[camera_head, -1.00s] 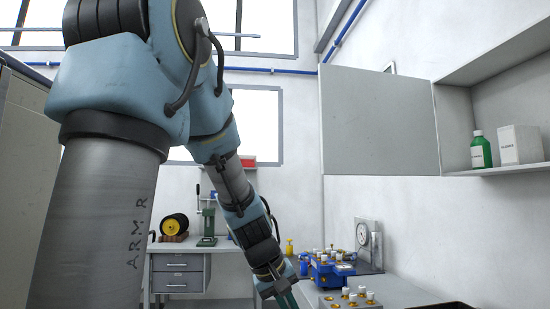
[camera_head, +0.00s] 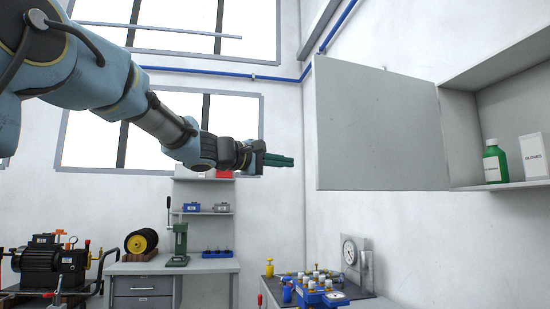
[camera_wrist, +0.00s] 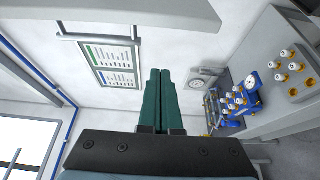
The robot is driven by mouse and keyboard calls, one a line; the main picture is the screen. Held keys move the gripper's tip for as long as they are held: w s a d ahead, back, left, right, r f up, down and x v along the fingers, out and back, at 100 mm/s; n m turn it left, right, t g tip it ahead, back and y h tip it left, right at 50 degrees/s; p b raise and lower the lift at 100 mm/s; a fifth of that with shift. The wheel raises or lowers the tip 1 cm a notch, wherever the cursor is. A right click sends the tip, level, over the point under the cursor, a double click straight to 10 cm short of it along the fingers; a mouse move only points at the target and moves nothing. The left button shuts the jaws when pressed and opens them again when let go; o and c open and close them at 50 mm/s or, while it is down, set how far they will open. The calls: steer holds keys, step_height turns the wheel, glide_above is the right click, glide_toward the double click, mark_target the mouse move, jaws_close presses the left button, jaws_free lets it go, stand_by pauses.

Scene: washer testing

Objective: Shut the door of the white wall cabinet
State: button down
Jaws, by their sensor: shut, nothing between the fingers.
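The white wall cabinet (camera_head: 463,140) is on the right wall in the head view. Its door (camera_head: 375,128) stands wide open, swung out to the left from the cabinet's left side. A green bottle (camera_head: 495,163) and a white box (camera_head: 534,156) stand on the cabinet's shelf. My gripper (camera_head: 291,161) has green fingers, shut and empty, pointing right. In the picture it is just left of the door's free edge, apart from it. The wrist view shows the closed fingers (camera_wrist: 159,85) in the middle; a pale panel edge (camera_wrist: 150,14), perhaps the door, crosses the top.
Below the door, a bench holds a blue device with several white-capped fittings (camera_head: 318,290) and a round gauge (camera_head: 349,252). A grey workbench (camera_head: 142,285) with a green press (camera_head: 179,245) stands at the back. A framed chart (camera_wrist: 112,62) shows in the wrist view. The air around my gripper is clear.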

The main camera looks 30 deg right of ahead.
steer(key=s+d+p, duration=0.3)
steer(key=d, duration=0.2)
steer(key=shift+s, duration=0.35)
steer(key=shift+d, duration=0.1)
